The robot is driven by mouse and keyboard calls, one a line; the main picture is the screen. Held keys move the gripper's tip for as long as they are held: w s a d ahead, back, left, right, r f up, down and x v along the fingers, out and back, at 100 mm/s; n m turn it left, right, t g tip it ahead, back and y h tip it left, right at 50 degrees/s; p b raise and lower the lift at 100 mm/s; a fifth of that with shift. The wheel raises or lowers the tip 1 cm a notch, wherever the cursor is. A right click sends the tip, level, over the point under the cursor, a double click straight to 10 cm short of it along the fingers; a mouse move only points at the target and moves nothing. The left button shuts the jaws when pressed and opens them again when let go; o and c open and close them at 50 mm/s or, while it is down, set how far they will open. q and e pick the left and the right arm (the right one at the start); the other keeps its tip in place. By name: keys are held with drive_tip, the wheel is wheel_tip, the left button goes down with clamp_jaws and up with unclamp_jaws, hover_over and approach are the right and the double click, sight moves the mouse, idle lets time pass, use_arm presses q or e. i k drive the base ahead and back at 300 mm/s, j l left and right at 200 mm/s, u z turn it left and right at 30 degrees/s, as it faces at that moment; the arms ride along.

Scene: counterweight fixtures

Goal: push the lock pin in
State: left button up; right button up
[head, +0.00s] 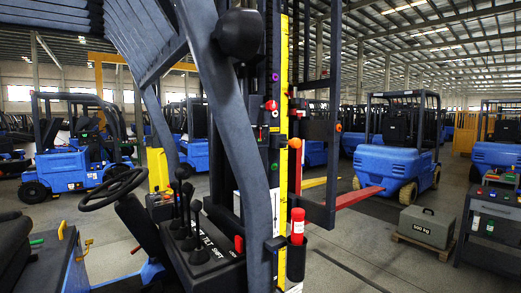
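I cannot tell for certain which part is the lock pin. Neither of my grippers shows in the head view, so nothing is seen touching these knobs.
A steering wheel (113,189), black levers (188,215) and a dark slanted pillar (235,120) stand in front of the mast. A red cylinder (297,222) sits in a holder. A grey 500 kg weight (427,226) rests on a pallet at right. Blue forklifts (393,165) stand behind.

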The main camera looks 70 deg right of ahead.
sight(295, 142)
drive_tip(key=z, duration=2.45)
